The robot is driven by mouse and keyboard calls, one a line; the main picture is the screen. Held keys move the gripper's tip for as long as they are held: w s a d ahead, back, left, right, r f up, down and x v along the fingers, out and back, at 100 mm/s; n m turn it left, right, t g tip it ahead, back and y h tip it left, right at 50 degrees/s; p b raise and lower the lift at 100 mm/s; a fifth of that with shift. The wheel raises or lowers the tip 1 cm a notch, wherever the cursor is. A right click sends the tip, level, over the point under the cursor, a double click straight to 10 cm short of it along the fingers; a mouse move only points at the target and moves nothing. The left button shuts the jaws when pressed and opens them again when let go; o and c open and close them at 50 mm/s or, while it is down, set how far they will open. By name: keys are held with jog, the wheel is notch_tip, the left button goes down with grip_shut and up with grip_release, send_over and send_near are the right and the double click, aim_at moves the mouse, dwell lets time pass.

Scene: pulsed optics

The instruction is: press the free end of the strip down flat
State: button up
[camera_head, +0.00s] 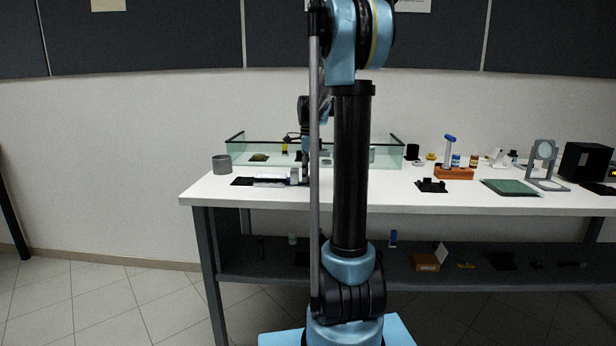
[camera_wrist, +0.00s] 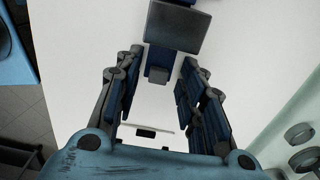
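In the head view a pale flat piece, perhaps the strip (camera_head: 271,181), lies on a black base (camera_head: 241,181) near the left of the bench. I cannot tell which end of it is free or whether it lies flat. My gripper (camera_head: 304,176) hangs low at the right end of this piece, partly hidden by my arm. In the wrist view my gripper (camera_wrist: 161,68) is open, its two dark fingers apart. A small grey block (camera_wrist: 158,75) shows between the fingertips, and a larger dark grey block (camera_wrist: 178,28) with blue parts lies just beyond. I cannot tell whether the fingers touch anything.
A clear glass-walled tray (camera_head: 262,152) is close behind. To the right are an orange holder (camera_head: 453,173), a green mat (camera_head: 511,188) and a grey lens stand (camera_head: 545,165). The bench's front strip is clear.

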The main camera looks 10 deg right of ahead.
jog(key=shift+c, duration=0.3)
grip_shut()
jog(key=shift+f, duration=0.1)
jog(key=shift+s+d+f+t+y, duration=0.15)
jog(key=shift+d+f+y, duration=0.1)
jog(key=shift+y, duration=0.45)
jog(key=shift+d+f+t+y, duration=0.15)
jog(key=shift+d+y, duration=0.05)
jog(key=shift+y, duration=0.5)
jog(key=shift+o, duration=0.3)
grip_release()
